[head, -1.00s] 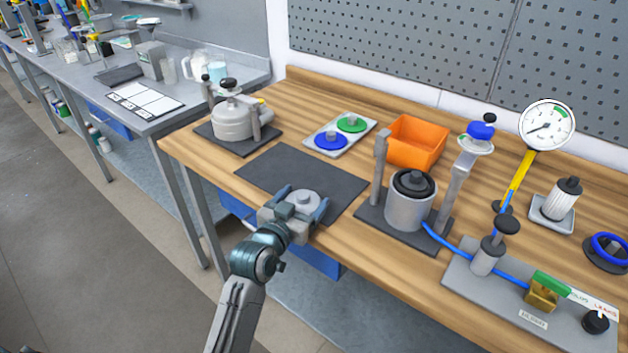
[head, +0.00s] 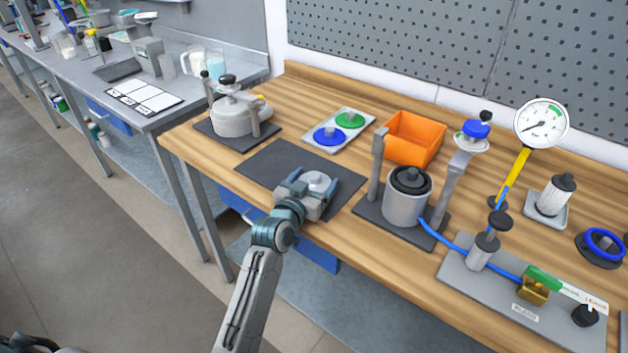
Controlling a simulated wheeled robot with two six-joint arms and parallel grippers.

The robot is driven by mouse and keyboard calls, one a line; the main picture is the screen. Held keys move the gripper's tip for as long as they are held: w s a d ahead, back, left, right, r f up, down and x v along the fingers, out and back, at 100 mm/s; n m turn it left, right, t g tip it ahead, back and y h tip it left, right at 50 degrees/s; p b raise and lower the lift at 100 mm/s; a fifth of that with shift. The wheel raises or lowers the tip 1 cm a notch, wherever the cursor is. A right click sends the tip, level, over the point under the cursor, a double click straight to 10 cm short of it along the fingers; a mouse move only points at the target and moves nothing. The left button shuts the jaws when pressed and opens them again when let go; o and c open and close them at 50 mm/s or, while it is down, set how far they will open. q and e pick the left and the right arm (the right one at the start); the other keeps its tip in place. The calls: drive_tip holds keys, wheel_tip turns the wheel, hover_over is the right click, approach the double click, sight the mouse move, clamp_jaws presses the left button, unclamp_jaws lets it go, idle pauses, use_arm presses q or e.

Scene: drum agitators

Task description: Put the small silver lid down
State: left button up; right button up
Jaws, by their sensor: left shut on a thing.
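The small silver lid (head: 316,181) is a round grey disc with a small knob on top. My left gripper (head: 311,186) is shut on it, with one finger on each side. The lid is over the right part of the dark mat (head: 264,166) on the wooden bench. I cannot tell whether the lid touches the mat or is held just above it. My right gripper is not in the head view.
A lidded silver pot (head: 234,118) stands on the left. A tray (head: 361,122) with blue and green discs and an orange bin (head: 414,138) are behind. A grey cylinder (head: 405,205) between posts stands close on the right. The mat's left part is clear.

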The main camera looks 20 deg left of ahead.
use_arm(q)
drive_tip(key=o, duration=1.5)
drive_tip(key=shift+r, duration=0.2)
drive_tip(key=s+a+b, duration=0.1)
drive_tip(key=s, duration=1.1)
drive_tip(key=shift+a+r+b, duration=0.2)
drive_tip(key=shift+a+b, duration=0.15)
drive_tip(key=shift+a, duration=0.05)
drive_tip(key=shift+w, duration=0.1)
